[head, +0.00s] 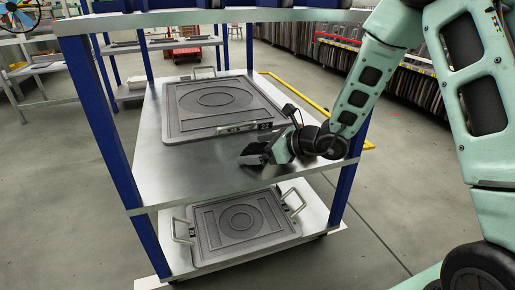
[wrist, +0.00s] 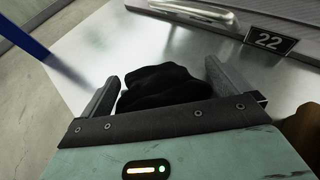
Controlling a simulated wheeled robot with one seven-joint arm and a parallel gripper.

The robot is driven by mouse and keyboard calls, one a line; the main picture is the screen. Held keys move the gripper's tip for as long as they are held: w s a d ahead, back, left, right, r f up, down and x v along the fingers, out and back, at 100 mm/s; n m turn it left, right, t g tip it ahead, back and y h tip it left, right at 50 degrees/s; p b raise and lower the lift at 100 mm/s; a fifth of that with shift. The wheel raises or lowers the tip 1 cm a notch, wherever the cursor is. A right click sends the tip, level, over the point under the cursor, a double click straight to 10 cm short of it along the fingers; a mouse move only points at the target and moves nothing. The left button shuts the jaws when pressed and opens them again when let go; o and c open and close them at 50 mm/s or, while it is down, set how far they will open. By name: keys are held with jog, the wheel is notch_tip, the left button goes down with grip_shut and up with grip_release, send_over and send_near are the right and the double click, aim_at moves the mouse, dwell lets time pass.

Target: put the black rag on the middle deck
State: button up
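The black rag (wrist: 160,85) is a crumpled dark bundle between the fingers of my gripper (wrist: 162,72) in the wrist view. The fingers stand wide apart, one on each side of it, with a small gap at the upper right. The rag's underside is hidden, so I cannot tell whether it rests on the metal. In the head view my gripper (head: 255,155) is low over the front right part of the middle deck (head: 170,165), a bare metal shelf. The dark shape there does not let me separate rag from fingers.
A grey lidded case (head: 222,104) fills the rear of the middle deck; its number plate 22 (wrist: 269,40) shows in the wrist view. Another case (head: 240,222) lies on the lower deck. Blue posts (head: 103,110) and the top shelf (head: 190,17) bound the space. The deck's front left is clear.

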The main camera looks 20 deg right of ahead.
jog(key=shift+s+d+r+p, duration=0.15)
jog(key=shift+r+p, duration=0.2)
jog(key=shift+p, duration=0.05)
jog(key=p+v, duration=0.5)
jog(key=v, duration=0.6)
jog(key=shift+s+d, duration=0.15)
jog(key=shift+s, duration=0.05)
jog(key=s+a+r+n+g+y, duration=0.2)
jog(key=s+a+r+n+g, duration=0.2)
jog(key=s+a+n+g, duration=0.8)
jog(key=s+a+r+n+t+h, duration=0.1)
jog(key=s+n+h, duration=1)
jog(key=n, duration=1.1)
jog(key=s+a+t, duration=0.1)
jog(key=s, duration=0.1)
jog(key=shift+s+r+n, duration=0.3)
jog(key=shift+s+r, duration=0.1)
